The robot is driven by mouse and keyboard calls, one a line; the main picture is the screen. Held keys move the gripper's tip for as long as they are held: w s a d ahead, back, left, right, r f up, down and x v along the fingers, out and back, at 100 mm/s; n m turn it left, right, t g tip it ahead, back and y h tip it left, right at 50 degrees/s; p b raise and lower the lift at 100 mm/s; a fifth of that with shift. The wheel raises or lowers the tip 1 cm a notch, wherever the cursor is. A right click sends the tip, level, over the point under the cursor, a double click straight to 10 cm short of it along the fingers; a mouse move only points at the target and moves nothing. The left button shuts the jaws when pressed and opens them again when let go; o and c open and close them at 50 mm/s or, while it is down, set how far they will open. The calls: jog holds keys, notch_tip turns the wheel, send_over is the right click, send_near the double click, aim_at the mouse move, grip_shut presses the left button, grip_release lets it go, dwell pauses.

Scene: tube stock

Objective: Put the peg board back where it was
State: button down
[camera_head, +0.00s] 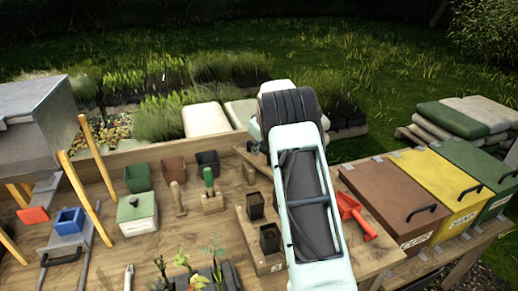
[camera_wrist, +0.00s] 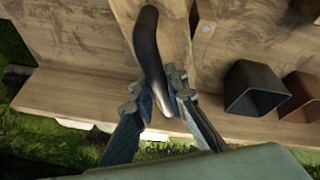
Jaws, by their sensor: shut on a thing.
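In the wrist view my gripper (camera_wrist: 168,98) is shut on a dark curved handle (camera_wrist: 147,45), near its lower end. The handle lies over a narrow wooden strip (camera_wrist: 178,25) that looks like part of the peg board; I cannot tell how they join. In the head view a wooden strip (camera_head: 246,159) shows beside my arm at the bench's back edge, probably the same piece. My arm hides the gripper and most of that area there.
A wooden board (camera_head: 247,229) with black square pots (camera_head: 270,238) stands left of my arm. A red scoop (camera_head: 355,215) lies on the right. A block with a green-handled tool (camera_head: 212,203) and a green-lidded box (camera_head: 138,214) stand left. Lidded bins (camera_head: 394,192) line the right side.

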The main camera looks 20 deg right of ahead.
jog(key=shift+f, duration=0.35)
jog(key=c, duration=1.9)
grip_release()
jog(key=shift+c, duration=0.2)
jog(key=shift+r, duration=0.1)
jog(key=shift+r, duration=0.25)
jog(key=b+v, duration=0.1)
jog(key=v, duration=1.1)
jog(key=shift+r, duration=0.25)
